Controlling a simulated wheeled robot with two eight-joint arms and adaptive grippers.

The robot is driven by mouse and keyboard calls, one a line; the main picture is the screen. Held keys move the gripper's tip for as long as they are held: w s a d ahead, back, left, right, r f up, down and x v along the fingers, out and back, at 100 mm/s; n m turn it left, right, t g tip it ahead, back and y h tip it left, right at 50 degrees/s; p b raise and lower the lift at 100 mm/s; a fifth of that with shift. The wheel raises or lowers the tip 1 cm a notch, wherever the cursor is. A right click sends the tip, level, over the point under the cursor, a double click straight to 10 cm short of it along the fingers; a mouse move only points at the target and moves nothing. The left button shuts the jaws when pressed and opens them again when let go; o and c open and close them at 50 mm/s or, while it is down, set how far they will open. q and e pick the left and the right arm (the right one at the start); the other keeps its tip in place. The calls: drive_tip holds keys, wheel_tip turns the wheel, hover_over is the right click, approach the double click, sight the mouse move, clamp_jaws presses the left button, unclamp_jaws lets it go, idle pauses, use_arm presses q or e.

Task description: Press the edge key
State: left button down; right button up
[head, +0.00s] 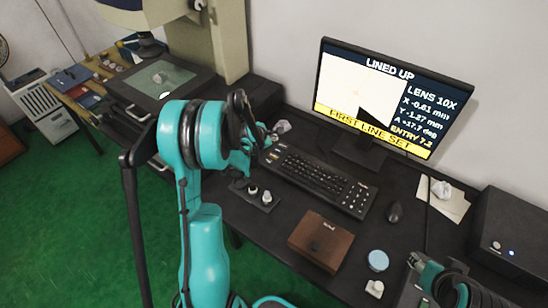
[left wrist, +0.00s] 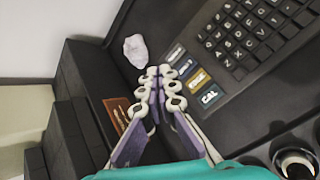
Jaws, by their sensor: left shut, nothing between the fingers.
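The black keyboard (head: 317,180) lies on the dark desk below the monitor. In the left wrist view its near end has a row of labelled keys: an orange-tan key (left wrist: 198,80), which seems to read EDGE, and a CAL key (left wrist: 209,95) beside it, with two darker keys further up. My left gripper (head: 272,139) is at the keyboard's left end. In the left wrist view its fingertips (left wrist: 160,72) are together and empty, just left of the labelled keys; contact cannot be told. My right arm (head: 440,280) shows at the lower right; its fingers are unclear.
The monitor (head: 375,95) reads LINED UP and FIRST LINE SET. Crumpled paper (left wrist: 135,50) lies beyond the left fingertips. A knob panel (head: 254,194), brown box (head: 321,241), mouse (head: 394,212) and blue-lidded round container (head: 378,260) stand around the keyboard.

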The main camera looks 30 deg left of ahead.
sight(273, 157)
use_arm(q)
wheel_tip(273, 157, down, 7)
drive_tip(key=b, duration=0.5)
drive_tip(key=shift+f, duration=0.1)
drive_tip(key=shift+f+b, duration=0.3)
drive_tip(key=shift+f, duration=0.05)
idle(0.8)
drive_tip(key=shift+f+b, duration=0.4)
drive_tip(key=shift+b, duration=0.05)
drive_tip(key=shift+f, duration=0.3)
idle(0.5)
drive_tip(key=shift+r, duration=0.15)
drive_tip(key=shift+r+p, duration=0.45)
drive_tip(key=shift+r, duration=0.15)
